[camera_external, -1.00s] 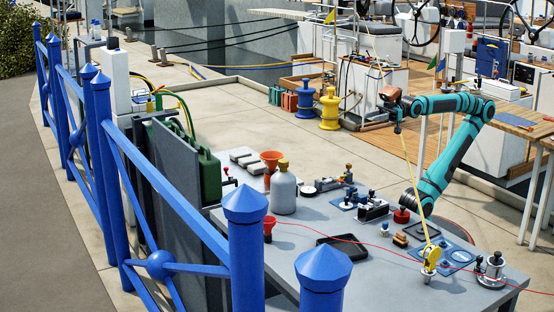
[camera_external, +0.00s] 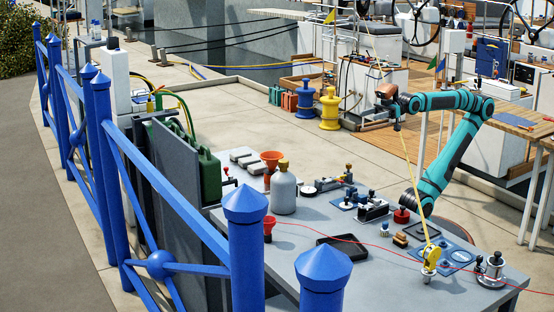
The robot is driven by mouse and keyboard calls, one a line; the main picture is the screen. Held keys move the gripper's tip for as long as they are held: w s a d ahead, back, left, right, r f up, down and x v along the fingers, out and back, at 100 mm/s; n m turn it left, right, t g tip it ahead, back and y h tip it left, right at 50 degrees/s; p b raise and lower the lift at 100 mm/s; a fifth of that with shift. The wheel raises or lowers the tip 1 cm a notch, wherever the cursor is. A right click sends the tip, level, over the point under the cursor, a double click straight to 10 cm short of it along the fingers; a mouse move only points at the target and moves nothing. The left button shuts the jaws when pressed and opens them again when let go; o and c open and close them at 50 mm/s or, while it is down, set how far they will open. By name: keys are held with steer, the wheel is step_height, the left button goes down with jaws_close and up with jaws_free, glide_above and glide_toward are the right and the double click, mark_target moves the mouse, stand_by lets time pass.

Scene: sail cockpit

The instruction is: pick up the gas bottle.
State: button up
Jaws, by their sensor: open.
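The gas bottle (camera_external: 284,192) is a grey-white cylinder with a rounded shoulder and a brass-coloured top. It stands upright on the grey table, left of the middle. My teal arm stands at the table's right part and reaches up, then to the left. My gripper (camera_external: 397,126) hangs at the arm's end, high above the table and well to the right of the bottle. The gripper is open, small in this view, and nothing shows between its fingers. The bottle is not touched by it.
An orange funnel (camera_external: 271,158) stands just behind the bottle, and a red funnel (camera_external: 269,227) in front of it. A black tray (camera_external: 341,248) lies front right. Small fittings (camera_external: 372,208) crowd the table's middle. A blue railing (camera_external: 246,245) runs along the left front.

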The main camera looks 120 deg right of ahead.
steer(key=w+r+m+g, duration=0.3)
steer(key=w+r+m, duration=0.3)
steer(key=w, duration=0.4)
steer(key=m+g+y, duration=0.3)
steer(key=m+g, duration=0.8)
steer(key=m, duration=1)
glide_above(283, 163)
steer(key=s+d, duration=0.5)
steer(key=d, duration=0.1)
steer(key=x, duration=1.1)
steer(key=shift+w+a+f, duration=0.15)
steer(key=shift+a, duration=0.05)
steer(key=shift+s+x, duration=0.15)
steer(key=shift+x, duration=1.2)
steer(key=shift+s+x, duration=0.15)
steer(key=shift+x, duration=1.2)
jaws_close()
